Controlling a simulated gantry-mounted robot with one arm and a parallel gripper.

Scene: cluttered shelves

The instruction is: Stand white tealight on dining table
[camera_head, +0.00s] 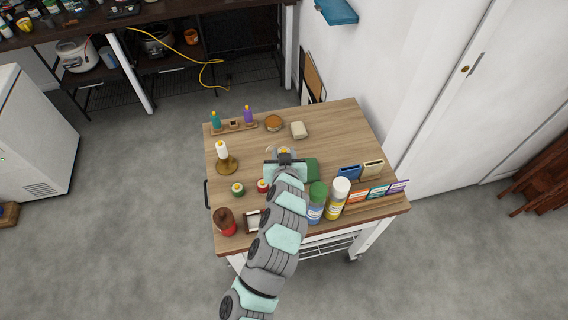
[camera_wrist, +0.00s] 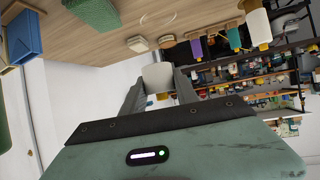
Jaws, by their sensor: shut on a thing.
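My gripper (camera_head: 285,157) is over the middle of the wooden table (camera_head: 340,135). In the wrist view my gripper (camera_wrist: 159,80) is shut on a small pale cylinder, the white tealight (camera_wrist: 158,74), held between the fingertips. In the head view the tealight (camera_head: 284,150) is mostly hidden by the gripper, with a yellowish tip showing. I cannot tell from the frames whether its base touches the tabletop. A green tealight (camera_head: 238,189) and a red tealight (camera_head: 263,186) stand to the left and nearer.
A white candle on a brass holder (camera_head: 227,163) stands left. A green item (camera_head: 312,168), a blue box (camera_head: 348,172) and spray cans (camera_head: 337,198) crowd the right. The back right tabletop is bare.

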